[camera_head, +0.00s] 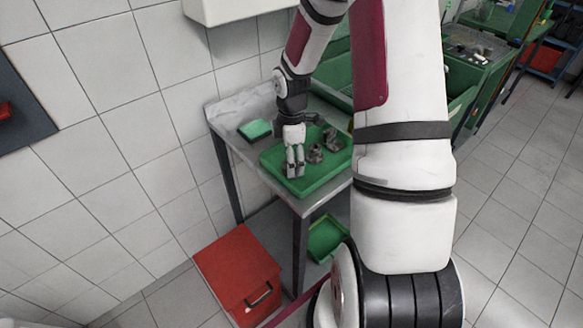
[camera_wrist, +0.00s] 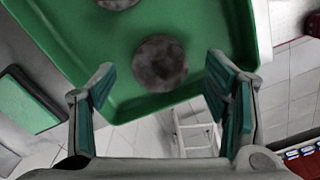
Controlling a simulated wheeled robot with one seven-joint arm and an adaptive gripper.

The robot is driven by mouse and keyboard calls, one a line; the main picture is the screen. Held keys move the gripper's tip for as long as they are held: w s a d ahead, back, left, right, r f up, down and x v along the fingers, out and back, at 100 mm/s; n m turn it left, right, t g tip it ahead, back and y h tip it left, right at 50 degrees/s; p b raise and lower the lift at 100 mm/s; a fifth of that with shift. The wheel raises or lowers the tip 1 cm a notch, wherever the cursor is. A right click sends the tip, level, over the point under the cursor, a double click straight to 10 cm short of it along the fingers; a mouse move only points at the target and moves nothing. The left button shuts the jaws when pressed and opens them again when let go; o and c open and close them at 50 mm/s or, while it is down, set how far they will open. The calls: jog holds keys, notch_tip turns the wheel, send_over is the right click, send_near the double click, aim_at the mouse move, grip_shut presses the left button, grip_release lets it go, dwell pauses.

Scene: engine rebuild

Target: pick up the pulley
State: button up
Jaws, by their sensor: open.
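A green tray (camera_head: 274,160) lies on the metal table and holds several dark grey metal parts. One round, dark grey, disc-like part (camera_wrist: 160,63), which looks like the pulley, lies in the tray near its edge in the wrist view. Another grey part (camera_wrist: 117,3) is cut off at the top of that view. In the head view, grey parts (camera_head: 315,154) sit just right of my gripper (camera_head: 295,170). My gripper is over the tray, pointing down, with its fingers apart and empty. In the wrist view, the round part appears between and beyond the fingertips (camera_wrist: 158,82).
A green box (camera_head: 255,129) stands on the table (camera_head: 226,112) left of the tray. Larger green bins (camera_head: 463,78) are behind my arm. A red box (camera_head: 238,268) is on the floor, and a green tray (camera_head: 326,236) is below the table.

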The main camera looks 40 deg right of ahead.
jog(key=shift+f, duration=1.25)
jog(key=c, duration=1.5)
jog(key=shift+r, duration=0.15)
